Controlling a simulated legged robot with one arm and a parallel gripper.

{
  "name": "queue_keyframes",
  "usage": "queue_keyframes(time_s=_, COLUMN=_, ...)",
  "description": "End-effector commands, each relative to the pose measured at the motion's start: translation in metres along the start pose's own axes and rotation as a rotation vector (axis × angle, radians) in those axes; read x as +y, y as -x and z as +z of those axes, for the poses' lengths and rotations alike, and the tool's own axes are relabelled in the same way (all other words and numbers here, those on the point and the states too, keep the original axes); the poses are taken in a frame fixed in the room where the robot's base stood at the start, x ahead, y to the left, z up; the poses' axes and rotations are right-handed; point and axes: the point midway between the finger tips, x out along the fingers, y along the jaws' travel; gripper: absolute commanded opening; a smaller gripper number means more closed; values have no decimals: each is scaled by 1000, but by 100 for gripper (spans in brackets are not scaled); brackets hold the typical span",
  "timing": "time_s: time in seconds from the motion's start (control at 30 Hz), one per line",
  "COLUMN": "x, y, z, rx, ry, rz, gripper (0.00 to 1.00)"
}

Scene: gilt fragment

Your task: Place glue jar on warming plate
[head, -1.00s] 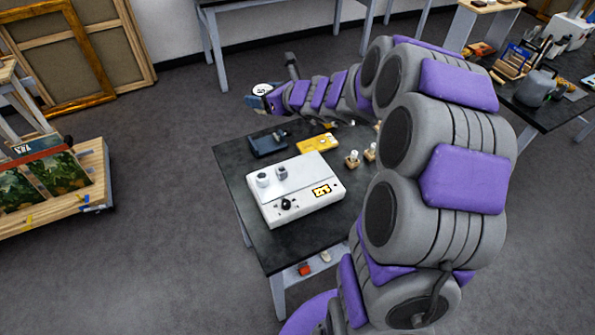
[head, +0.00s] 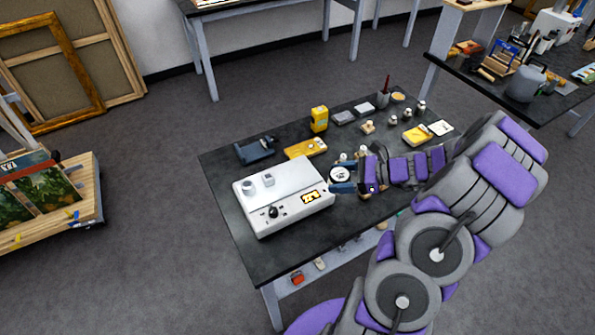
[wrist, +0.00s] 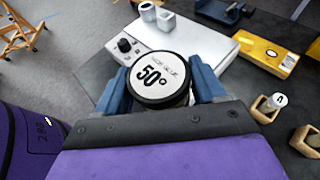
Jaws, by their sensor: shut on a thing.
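The glue jar (head: 340,174) has a white lid with a black rim, marked "50°" in the wrist view (wrist: 160,78). My gripper (head: 336,177) is shut on it, with a blue finger on each side; its body below the lid is mostly hidden. The likely warming plate is a white box-shaped unit (head: 290,177) with a black knob and a yellow display. The jar is just right of this unit in the head view. In the wrist view the unit (wrist: 205,42) lies beyond the jar, partly covered by it. I cannot tell their height gap.
Two small cups (head: 258,184) stand on the unit's left part; its right top is clear. A yellow box (head: 306,148), a dark blue tool (head: 255,149) and a yellow container (head: 319,119) stand behind on the black table (head: 225,165). Small pegged blocks (wrist: 268,105) are right of my gripper.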

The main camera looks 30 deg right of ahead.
Motion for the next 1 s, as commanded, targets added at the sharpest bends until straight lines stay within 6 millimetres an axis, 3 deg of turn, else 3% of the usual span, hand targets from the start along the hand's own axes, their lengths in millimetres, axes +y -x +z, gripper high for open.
queue_keyframes(time_s=0.5, x=-53, y=-103, z=28, rx=4, ry=4, rz=4, gripper=32)
queue_keyframes(time_s=0.93, x=-74, y=-132, z=37, rx=1, ry=1, rz=2, gripper=32)
queue_keyframes(time_s=1.0, x=-72, y=-137, z=22, rx=1, ry=-3, rz=0, gripper=32)
